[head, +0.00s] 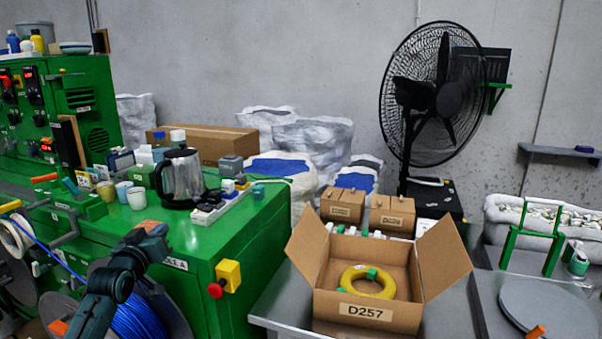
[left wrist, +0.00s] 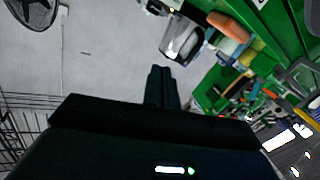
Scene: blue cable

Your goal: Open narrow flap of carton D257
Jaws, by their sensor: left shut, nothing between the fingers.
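Carton D257 (head: 366,312) is an open brown cardboard box on the grey table in the head view. Its left flap (head: 307,243) and right flap (head: 443,257) both stand up and lean outward. A yellow coil (head: 368,282) with green ties lies inside. The front and back flaps cannot be made out clearly. My left gripper (head: 156,236) is over the green bench, well to the left of the carton and apart from it. In the left wrist view its fingers (left wrist: 161,86) are together and empty; the carton is not in that view.
A metal kettle (head: 180,178) and cups (head: 136,198) stand on the green bench. A yellow box with a red button (head: 228,274) sits on the bench's side, left of the carton. Small cartons (head: 342,206) are behind D257. A grey disc (head: 548,310) lies at the right.

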